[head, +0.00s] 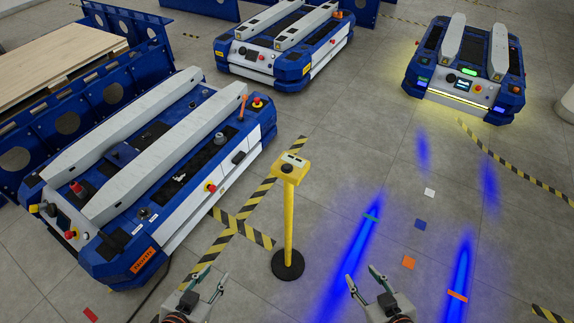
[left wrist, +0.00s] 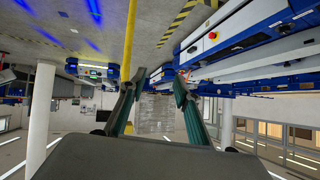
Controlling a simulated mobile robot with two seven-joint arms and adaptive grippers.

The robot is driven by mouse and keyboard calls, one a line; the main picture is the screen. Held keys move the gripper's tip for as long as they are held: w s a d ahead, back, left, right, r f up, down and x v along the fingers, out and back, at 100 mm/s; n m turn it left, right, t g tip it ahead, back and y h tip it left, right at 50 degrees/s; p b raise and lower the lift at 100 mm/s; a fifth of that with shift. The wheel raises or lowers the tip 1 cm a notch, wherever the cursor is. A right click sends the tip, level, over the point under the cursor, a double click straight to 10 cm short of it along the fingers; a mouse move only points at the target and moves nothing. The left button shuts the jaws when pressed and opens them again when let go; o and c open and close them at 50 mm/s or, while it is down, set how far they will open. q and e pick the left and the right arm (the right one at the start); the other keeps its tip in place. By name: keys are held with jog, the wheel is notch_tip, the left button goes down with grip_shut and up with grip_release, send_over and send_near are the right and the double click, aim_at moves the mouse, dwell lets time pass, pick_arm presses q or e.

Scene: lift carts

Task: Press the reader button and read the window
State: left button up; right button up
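A yellow post (head: 288,225) stands upright on a round black base in the middle of the head view. The yellow reader box (head: 291,169) sits on top, with a pale window (head: 294,159) and a small dark spot that may be the button (head: 287,168). Any text in the window is too small to read. My left gripper (head: 216,272) is open and empty, left of the post and nearer to me. It is also open in the left wrist view (left wrist: 160,80), with a yellow post beside one finger. My right gripper (head: 361,273) is open and empty, right of the post.
A blue and white lift cart (head: 225,170) stands close on the left. Another cart (head: 255,57) is behind, and a lit cart (head: 463,85) is at the back right.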

pick_arm(q)
grip_shut()
dwell(1.0)
